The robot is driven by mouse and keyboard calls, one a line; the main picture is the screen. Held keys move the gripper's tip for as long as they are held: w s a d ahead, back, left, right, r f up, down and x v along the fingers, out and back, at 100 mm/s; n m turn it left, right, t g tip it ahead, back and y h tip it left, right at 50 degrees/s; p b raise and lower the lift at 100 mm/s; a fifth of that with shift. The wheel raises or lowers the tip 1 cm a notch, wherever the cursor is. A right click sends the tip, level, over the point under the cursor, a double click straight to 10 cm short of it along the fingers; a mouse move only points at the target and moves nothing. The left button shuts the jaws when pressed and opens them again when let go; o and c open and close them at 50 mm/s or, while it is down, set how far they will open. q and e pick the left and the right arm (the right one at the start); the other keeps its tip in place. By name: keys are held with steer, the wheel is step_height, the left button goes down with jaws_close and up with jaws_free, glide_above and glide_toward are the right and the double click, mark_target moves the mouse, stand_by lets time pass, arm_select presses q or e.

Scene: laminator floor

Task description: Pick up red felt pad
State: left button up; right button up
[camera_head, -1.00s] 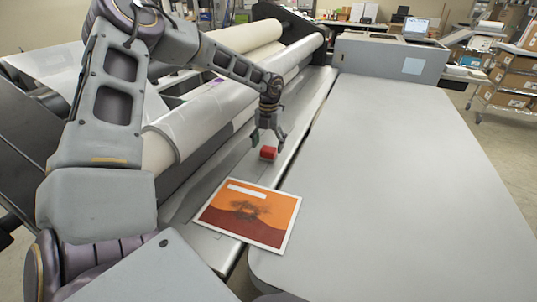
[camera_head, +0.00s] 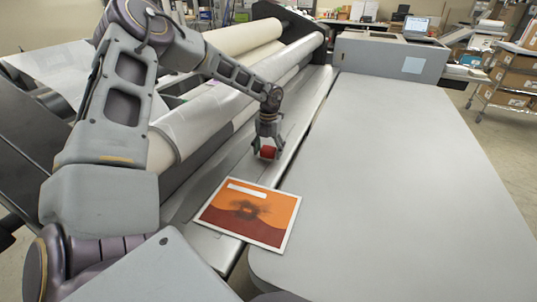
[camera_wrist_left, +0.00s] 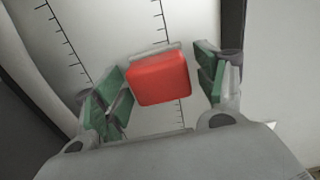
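The red felt pad (camera_head: 268,152) is a small red block on the grey laminator bed. It shows large in the left wrist view (camera_wrist_left: 160,78), with a light grey strip along its far edge. My left gripper (camera_head: 267,147) is lowered over it from above. In the left wrist view the left gripper (camera_wrist_left: 164,88) is open, its green-padded fingers on either side of the pad. Gaps show between the pad and both fingers, the wider one at the right. My right gripper is in neither view.
An orange picture panel (camera_head: 248,215) lies on the bed nearer to me. Large film rollers (camera_head: 215,110) run along the bed's left side. A wide, bare grey table (camera_head: 400,190) lies to the right. The bed surface has ruler markings (camera_wrist_left: 68,45).

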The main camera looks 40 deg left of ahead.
mark_target(268, 148)
arm_select(q)
steer(key=c, duration=0.8)
steer(key=shift+c, duration=0.2)
steer(key=shift+r, duration=0.35)
step_height(268, 148, up, 8)
steer(key=shift+f+b, duration=0.1)
steer(key=shift+b, duration=0.2)
steer(key=shift+r, duration=0.75)
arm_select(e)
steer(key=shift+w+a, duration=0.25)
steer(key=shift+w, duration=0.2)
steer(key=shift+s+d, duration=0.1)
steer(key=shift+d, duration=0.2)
